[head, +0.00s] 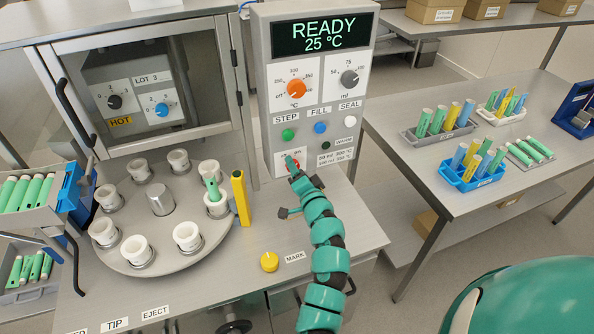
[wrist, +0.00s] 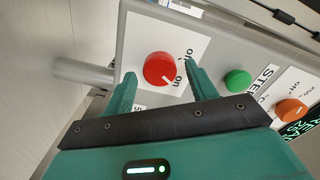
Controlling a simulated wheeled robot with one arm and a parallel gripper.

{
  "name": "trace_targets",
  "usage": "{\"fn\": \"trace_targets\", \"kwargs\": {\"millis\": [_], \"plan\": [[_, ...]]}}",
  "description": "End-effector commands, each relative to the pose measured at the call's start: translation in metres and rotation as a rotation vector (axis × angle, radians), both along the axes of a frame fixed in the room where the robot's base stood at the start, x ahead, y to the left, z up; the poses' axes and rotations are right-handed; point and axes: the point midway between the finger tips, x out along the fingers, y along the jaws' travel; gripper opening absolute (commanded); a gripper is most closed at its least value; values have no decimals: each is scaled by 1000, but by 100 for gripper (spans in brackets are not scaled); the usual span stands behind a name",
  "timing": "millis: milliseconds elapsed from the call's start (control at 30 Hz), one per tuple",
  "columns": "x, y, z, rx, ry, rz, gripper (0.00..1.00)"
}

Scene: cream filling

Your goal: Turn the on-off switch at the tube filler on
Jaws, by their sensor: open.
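The on-off switch is a red round knob (wrist: 157,69) on a white label plate, seen in the wrist view. A short white mark shows at its lower right edge, near printed lettering that is partly cut off by a finger. In the head view the knob (head: 296,164) is mostly hidden by my gripper (head: 291,168) at the bottom of the tube filler's panel (head: 263,120). My gripper (wrist: 161,82) is open, with one finger on each side of the knob in the wrist view. I cannot tell whether the fingers touch it. The display (head: 322,34) reads READY, 25 °C.
Green (head: 289,134), blue (head: 320,127) and white (head: 349,122) buttons sit above the knob. A carousel (head: 165,255) with white cups stands left, near a yellow upright bar (head: 241,198). A yellow knob (head: 269,261) is on the bench. Tube racks stand on the right table (head: 400,170).

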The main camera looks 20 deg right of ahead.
Motion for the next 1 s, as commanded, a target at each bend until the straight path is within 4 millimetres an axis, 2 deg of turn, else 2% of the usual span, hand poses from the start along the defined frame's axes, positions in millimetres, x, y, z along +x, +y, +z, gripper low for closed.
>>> {"fn": "trace_targets", "kwargs": {"millis": [167,367,1000], "plan": [[-3,0,-1,0,0,0,57],[-20,0,-2,-1,-2,1,57],[-117,-4,-3,0,0,-1,57]]}}
